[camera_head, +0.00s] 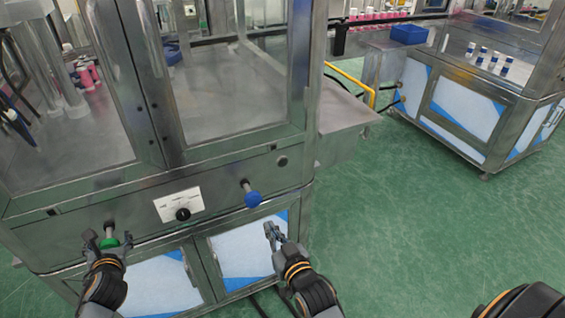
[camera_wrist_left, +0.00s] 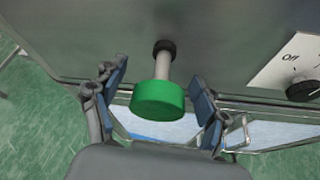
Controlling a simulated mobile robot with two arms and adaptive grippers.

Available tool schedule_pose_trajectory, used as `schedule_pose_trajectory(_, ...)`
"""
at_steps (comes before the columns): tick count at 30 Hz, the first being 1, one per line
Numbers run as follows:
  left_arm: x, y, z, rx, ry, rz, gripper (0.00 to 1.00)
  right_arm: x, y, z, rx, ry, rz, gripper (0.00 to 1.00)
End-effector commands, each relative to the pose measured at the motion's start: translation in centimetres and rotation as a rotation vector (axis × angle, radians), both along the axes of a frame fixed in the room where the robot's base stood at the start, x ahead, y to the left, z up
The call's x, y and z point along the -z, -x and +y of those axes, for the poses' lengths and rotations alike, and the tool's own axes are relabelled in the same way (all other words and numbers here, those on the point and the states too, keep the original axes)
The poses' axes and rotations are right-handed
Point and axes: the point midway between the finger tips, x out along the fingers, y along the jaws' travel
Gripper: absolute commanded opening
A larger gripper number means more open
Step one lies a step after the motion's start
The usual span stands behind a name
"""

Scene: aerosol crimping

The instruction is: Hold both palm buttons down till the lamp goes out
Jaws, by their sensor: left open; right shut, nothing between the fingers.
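The green palm button (camera_head: 109,243) sits on a short stem on the front of the steel machine. My left gripper (camera_head: 109,236) is open, its fingers on either side of the green button. In the left wrist view the green button (camera_wrist_left: 158,100) lies between the open fingers (camera_wrist_left: 160,75), with a visible gap on both sides. The blue palm button (camera_head: 253,199) stands out on its stem further right. My right gripper (camera_head: 271,231) is shut and empty, below and slightly right of the blue button, apart from it. I cannot make out a lit lamp.
A steel shelf (camera_head: 345,127) juts out at the machine's right. Green floor (camera_head: 400,210) is open to the right, before another cabinet (camera_head: 470,112).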

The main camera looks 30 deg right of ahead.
Motion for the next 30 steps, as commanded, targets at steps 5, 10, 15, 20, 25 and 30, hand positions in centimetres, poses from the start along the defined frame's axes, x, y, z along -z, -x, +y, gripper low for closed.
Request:
schedule_pose_trajectory(5,-0.2,0.8,-0.1,0.001,0.000,0.001,0.73,0.0,0.0,0.0,0.000,0.000,0.000,0.00)
schedule_pose_trajectory(10,-1.2,3.2,-0.4,0.003,0.000,0.001,0.73,0.0,0.0,0.0,0.000,0.000,0.000,0.00)
schedule_pose_trajectory(15,-2.4,6.4,-0.7,0.002,0.000,0.000,0.73,0.0,0.0,0.0,0.000,0.000,0.000,0.00)
schedule_pose_trajectory(20,-3.5,9.0,-1.0,0.003,0.000,0.001,0.73,0.0,0.0,0.0,0.000,0.000,0.000,0.00)
schedule_pose_trajectory(25,-4.2,10.6,-1.1,0.000,-0.001,0.000,0.73,0.0,0.0,0.0,0.000,0.000,0.000,0.00)
schedule_pose_trajectory(30,-4.4,11.1,-1.2,0.000,0.000,0.000,0.73,0.0,0.0,0.0,0.000,0.000,0.000,0.00)
